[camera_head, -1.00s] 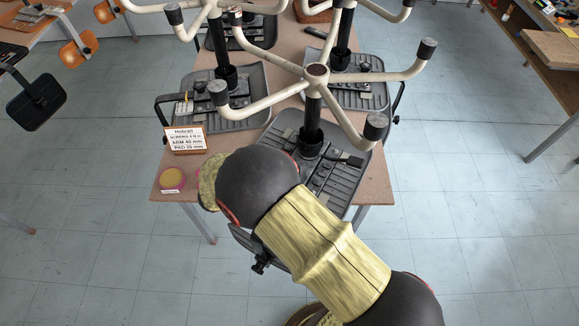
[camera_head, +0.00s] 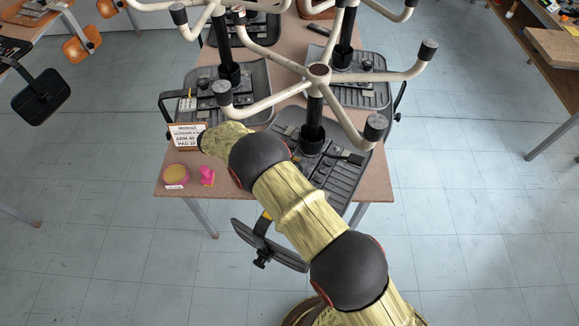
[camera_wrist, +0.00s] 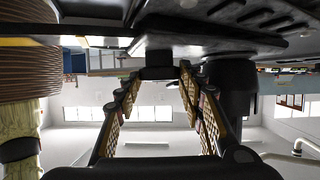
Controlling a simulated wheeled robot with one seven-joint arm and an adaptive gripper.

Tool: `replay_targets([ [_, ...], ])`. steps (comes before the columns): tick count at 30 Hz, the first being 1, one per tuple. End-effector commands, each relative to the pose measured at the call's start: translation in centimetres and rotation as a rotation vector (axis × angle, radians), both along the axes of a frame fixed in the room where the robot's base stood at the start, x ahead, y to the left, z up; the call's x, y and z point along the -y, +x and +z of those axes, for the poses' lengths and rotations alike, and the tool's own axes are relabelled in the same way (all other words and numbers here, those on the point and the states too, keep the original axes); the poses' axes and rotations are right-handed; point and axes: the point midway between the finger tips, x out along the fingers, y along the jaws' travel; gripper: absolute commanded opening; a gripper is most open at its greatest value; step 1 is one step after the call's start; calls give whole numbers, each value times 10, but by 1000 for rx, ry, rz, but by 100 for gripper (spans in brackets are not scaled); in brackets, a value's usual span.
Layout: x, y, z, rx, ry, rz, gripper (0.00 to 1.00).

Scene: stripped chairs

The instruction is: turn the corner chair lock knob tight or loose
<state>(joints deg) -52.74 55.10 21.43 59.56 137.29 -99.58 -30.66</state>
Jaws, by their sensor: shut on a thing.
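In the wrist view my gripper (camera_wrist: 160,74) has its two padded fingers converging on a small dark block (camera_wrist: 158,58), which looks like the lock knob under the chair seat. The jaws are closed on it. The underside of the chair (camera_wrist: 220,42) fills the top of that view, with a dark column (camera_wrist: 230,88) to the right. In the head view the upturned near chair (camera_head: 345,180) stands at the table's corner, its backrest (camera_head: 285,257) hanging off the front edge. My arm covers part of it, and my gripper is hidden there. The knob's turn angle cannot be told.
Several other upturned chairs stand on the table (camera_head: 378,185), their pale legs (camera_head: 270,102) spreading overhead. Floor to the right is clear.

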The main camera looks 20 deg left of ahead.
Motion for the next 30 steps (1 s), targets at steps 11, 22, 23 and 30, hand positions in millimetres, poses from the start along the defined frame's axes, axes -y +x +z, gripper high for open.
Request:
replay_targets([
  [11, 0, 1, 0, 2, 0, -32, 14],
  [22, 0, 1, 0, 1, 0, -31, 48],
  [23, 0, 1, 0, 1, 0, -31, 50],
  [30, 0, 1, 0, 1, 0, -31, 57],
])
